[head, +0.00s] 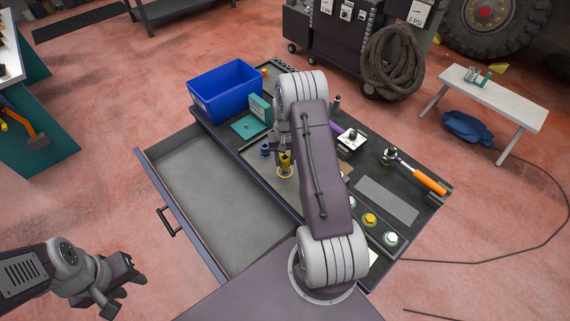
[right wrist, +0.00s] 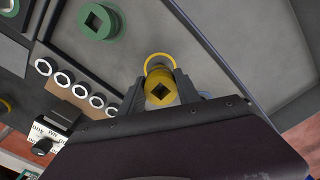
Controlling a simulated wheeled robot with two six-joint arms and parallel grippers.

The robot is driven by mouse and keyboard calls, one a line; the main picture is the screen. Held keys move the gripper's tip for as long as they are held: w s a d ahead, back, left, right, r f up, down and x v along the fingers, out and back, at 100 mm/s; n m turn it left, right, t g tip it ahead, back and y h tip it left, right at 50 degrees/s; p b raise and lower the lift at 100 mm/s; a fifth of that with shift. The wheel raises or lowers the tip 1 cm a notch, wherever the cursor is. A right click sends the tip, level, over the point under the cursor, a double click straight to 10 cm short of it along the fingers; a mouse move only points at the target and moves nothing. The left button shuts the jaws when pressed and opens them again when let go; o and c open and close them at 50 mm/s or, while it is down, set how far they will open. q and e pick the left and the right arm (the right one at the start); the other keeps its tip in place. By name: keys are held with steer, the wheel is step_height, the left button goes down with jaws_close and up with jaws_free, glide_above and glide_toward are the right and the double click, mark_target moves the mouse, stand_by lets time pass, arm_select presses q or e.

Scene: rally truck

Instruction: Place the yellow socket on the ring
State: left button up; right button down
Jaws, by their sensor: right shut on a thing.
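The yellow socket (right wrist: 160,88) is between the fingers of my right gripper (right wrist: 155,92), its square hole facing the wrist camera. In the head view the socket (head: 285,160) shows just left of my right arm. I cannot tell whether the socket touches the mat. My left gripper (head: 124,292) is open and empty at the lower left, away from the cabinet.
A blue socket (head: 265,149) stands left of the yellow one; a green socket (right wrist: 100,22) shows in the wrist view. A blue bin (head: 226,90) stands at the cabinet top's back left. An open, empty drawer (head: 215,195) juts out in front. An orange-handled tool (head: 428,180) lies at right.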

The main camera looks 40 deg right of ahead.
mark_target(285, 166)
steer(key=shift+f+p, duration=0.6)
steer(key=shift+f, duration=1.6)
steer(key=c, duration=0.9)
jaws_free()
steer(key=shift+o, duration=0.2)
